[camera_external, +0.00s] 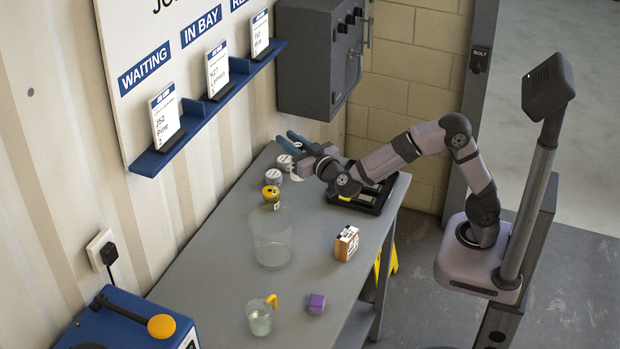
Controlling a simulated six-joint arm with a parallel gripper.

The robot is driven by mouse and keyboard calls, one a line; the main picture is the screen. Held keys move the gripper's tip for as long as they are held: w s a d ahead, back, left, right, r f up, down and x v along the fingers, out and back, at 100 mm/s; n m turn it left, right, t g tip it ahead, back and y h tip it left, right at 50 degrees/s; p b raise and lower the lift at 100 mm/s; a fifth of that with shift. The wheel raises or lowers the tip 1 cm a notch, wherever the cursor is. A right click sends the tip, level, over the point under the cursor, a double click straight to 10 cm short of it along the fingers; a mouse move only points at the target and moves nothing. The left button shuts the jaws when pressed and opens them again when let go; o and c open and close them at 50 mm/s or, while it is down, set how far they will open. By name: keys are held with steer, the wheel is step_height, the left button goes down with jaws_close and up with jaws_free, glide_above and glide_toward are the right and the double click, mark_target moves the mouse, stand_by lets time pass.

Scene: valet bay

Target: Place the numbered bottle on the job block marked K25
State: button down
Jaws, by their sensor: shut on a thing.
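My gripper (297,141) has blue fingers and is at the far end of the bench, beside the wall. It is shut on what looks like a small pale-capped bottle, mostly hidden by the fingers. Two small bottles with grey-white caps, one at the back (284,163) and one nearer (274,177), stand just below and left of it. A yellow-capped bottle (271,194) stands in front of them. Their numbers are too small to read. A wooden block (346,243) with a printed label stands at the bench's right edge; I cannot read whether it says K25.
A black tray (372,202) lies under my arm. A grey wall cabinet (305,60) and a blue card shelf (205,110) are above.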

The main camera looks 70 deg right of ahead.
steer(key=s+a+r+n+t+y+p, duration=0.1)
steer(key=s+a+r+n+y+p, duration=0.1)
steer(key=s+a, duration=0.35)
steer(key=s+a+r+n+y+p, duration=0.1)
steer(key=s+a+r+y, duration=0.15)
steer(key=a, duration=0.55)
steer(key=s+a+r+n+t+y+p, duration=0.1)
steer(key=s+a+r+n+y+p, duration=0.15)
steer(key=a, duration=0.45)
steer(key=s+d+f+m+g+h, duration=0.1)
steer(key=s+d+f+m+h, duration=0.3)
steer(key=s+d, duration=0.5)
step_height(320, 180, down, 9)
steer(key=h, duration=0.1)
steer(key=shift+w+d, duration=0.2)
steer(key=shift+w, duration=0.1)
steer(key=shift+f, duration=0.1)
steer(key=c, duration=1.6)
jaws_free()
steer(key=shift+o, duration=0.2)
